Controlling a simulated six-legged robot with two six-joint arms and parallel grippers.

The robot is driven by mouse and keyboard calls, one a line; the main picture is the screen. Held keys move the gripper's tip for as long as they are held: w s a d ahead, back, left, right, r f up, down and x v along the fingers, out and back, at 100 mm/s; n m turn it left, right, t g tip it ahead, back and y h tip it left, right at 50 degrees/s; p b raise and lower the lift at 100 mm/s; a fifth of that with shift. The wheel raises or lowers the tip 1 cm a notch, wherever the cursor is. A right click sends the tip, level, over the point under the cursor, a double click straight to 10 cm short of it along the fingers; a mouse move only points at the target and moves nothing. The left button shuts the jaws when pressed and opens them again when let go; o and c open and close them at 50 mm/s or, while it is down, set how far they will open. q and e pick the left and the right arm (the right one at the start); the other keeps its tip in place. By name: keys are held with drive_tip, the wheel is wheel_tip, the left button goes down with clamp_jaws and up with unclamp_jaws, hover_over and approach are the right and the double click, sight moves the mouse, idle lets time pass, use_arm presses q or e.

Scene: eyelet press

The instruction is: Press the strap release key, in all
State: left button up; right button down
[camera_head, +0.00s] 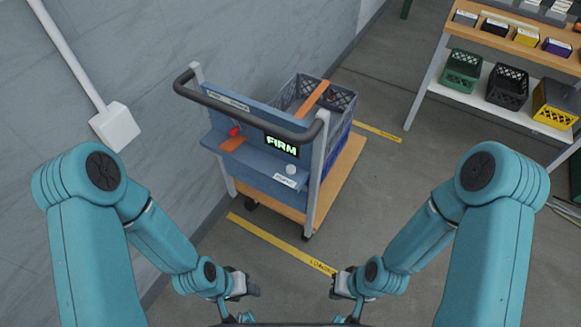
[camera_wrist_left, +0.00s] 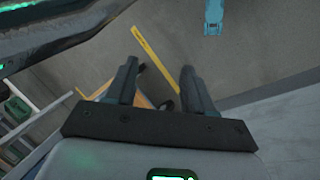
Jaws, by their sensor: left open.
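A blue panel (camera_head: 245,134) is fixed to the handle end of a cart. It carries a lit display (camera_head: 282,146) reading FIRM in green, a red knob (camera_head: 235,131) beside an orange strap piece (camera_head: 232,144), and a round white key (camera_head: 291,169) at right. Small white labels beside them are too small to read. I cannot tell which part is the strap release key. My left gripper (camera_head: 251,290) is low in front of the cart, apart from it; in the left wrist view (camera_wrist_left: 158,70) its fingers are apart and empty. My right gripper (camera_head: 338,284) is low too, its jaw opening unclear.
A dark handle bar (camera_head: 245,113) arches over the panel. Grey-blue crates (camera_head: 300,93) under an orange strap (camera_head: 313,97) stand on the cart's wooden deck (camera_head: 345,165). A wall is at left, a shelf rack (camera_head: 515,90) at right. Floor before the cart is clear, with a yellow line (camera_head: 280,243).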

idle(0.9)
use_arm(q)
clamp_jaws()
idle(1.5)
